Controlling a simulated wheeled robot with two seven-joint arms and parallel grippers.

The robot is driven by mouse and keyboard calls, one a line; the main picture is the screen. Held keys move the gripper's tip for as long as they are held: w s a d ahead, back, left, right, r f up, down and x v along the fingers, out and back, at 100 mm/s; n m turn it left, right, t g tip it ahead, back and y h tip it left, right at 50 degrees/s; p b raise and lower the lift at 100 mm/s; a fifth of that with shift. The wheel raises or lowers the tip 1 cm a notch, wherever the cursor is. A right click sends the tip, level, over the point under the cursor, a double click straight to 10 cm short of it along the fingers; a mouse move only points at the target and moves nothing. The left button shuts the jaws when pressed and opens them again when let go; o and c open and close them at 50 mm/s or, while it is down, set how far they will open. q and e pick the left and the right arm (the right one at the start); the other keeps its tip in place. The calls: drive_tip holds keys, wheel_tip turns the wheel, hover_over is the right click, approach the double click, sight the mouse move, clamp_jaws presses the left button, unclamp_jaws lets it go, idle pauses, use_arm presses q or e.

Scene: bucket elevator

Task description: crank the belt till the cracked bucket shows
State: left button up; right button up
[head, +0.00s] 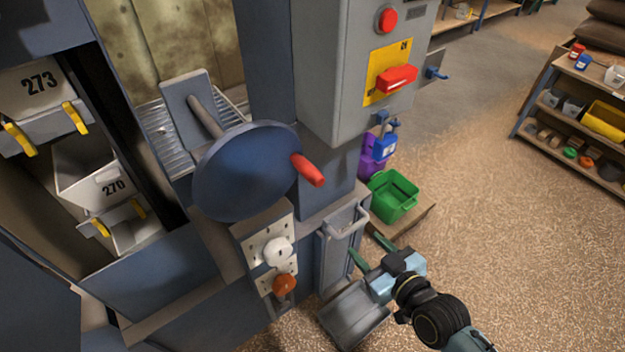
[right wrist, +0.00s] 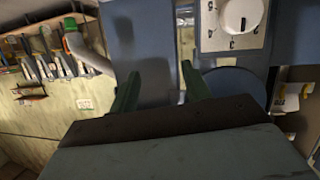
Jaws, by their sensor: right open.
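The blue crank wheel (head: 245,175) stands at the middle of the head view, with its red handle (head: 308,170) on the right side of its rim. In the opening at left hang a white bucket marked 273 (head: 35,90) and, lower, a white bucket marked 270 (head: 95,180); I cannot make out a crack on either. My right gripper (head: 371,251) is open and empty, below and right of the red handle and apart from it. Its green fingers show spread in the right wrist view (right wrist: 160,88). My left gripper is out of view.
A grey control box (head: 350,60) with a red switch lever (head: 397,79) is above right of the wheel. A panel with a white knob (head: 278,252) and an orange knob (head: 284,285) is below it. A green crate (head: 393,196) stands behind my right gripper.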

sight(311, 173)
drive_tip(key=a+r+y, duration=0.1)
drive_tip(key=a+r, duration=0.1)
drive_tip(key=r, duration=0.2)
drive_tip(key=w+a+r+n+t+y+b, duration=0.1)
drive_tip(key=a+r, duration=0.1)
drive_tip(key=r, duration=0.3)
drive_tip(key=a+r+n+y, duration=0.1)
drive_tip(key=a+r, duration=0.1)
drive_tip(key=r, duration=0.2)
drive_tip(key=shift+w+a+r+t+y, duration=0.4)
drive_tip(key=b+x, duration=0.1)
drive_tip(key=x, duration=0.6)
drive_tip(key=shift+w+a+f, duration=0.1)
drive_tip(key=shift+w+a, duration=0.1)
drive_tip(key=shift+w, duration=0.1)
drive_tip(key=shift+w+a, duration=0.4)
drive_tip(key=shift+w, duration=0.1)
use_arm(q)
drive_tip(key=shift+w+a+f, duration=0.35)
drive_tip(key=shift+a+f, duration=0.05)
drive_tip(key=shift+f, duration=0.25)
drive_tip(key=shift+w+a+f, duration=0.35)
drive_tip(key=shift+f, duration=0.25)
use_arm(e)
drive_tip(key=shift+c, duration=0.5)
clamp_jaws()
